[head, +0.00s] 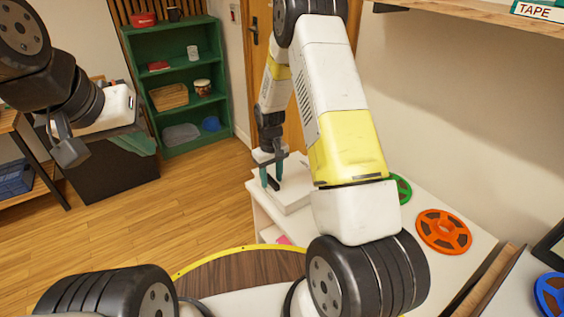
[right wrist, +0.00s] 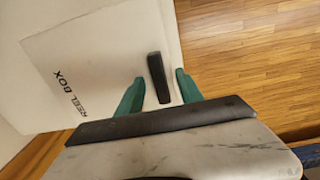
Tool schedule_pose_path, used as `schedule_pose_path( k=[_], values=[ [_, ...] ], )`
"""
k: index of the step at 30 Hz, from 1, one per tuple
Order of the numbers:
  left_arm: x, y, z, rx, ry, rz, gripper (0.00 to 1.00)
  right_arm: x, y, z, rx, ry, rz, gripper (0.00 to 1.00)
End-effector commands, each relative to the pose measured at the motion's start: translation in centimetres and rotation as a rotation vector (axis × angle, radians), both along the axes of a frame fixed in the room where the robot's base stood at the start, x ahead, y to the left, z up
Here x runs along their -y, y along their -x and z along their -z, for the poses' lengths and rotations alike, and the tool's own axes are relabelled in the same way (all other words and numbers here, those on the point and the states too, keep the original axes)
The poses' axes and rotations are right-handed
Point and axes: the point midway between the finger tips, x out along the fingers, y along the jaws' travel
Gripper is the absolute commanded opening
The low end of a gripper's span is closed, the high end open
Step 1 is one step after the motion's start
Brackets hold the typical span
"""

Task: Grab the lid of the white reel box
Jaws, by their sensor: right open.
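The white reel box (head: 293,196) stands on the white table, partly hidden behind my right arm. Its lid (right wrist: 100,60) fills the left of the right wrist view, with the printed words "REEL BOX" and a black bar handle (right wrist: 158,78). My right gripper (head: 271,181) is over the lid with its teal fingers pointing down. In the right wrist view the open fingers (right wrist: 160,88) are on either side of the handle, with gaps visible. My left gripper (head: 68,148) hangs at the far left, away from the box; its finger opening is unclear.
The white table (head: 425,275) also holds an orange reel (head: 443,231) and a partly hidden green reel (head: 401,188). A blue reel (head: 550,294) is at the right edge. A green shelf (head: 178,75) stands at the back. Wooden floor (head: 205,205) is clear left of the table.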

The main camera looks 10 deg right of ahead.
Motion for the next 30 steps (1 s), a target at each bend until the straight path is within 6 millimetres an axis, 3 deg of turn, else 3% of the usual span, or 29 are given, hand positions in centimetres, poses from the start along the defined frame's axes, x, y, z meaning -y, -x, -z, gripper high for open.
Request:
schedule_pose_path(
  k=[4, 11, 23, 30],
  values=[
    [0.0, 0.0, 0.0, 0.000, 0.000, 0.000, 0.00, 0.0, 0.0, 0.0, 0.000, 0.000, 0.000, 0.44],
    [0.0, 0.0, 0.0, 0.000, 0.000, 0.000, 0.00, 0.0, 0.0, 0.0, 0.000, 0.000, 0.000, 0.00],
    [0.0, 0.0, 0.0, 0.000, 0.000, 0.000, 0.00, 0.0, 0.0, -0.1, 0.001, 0.000, 0.000, 0.00],
    [0.0, 0.0, 0.0, 0.000, 0.000, 0.000, 0.00, 0.0, -0.1, -1.7, 0.002, -0.001, 0.000, 0.00]
  ],
)
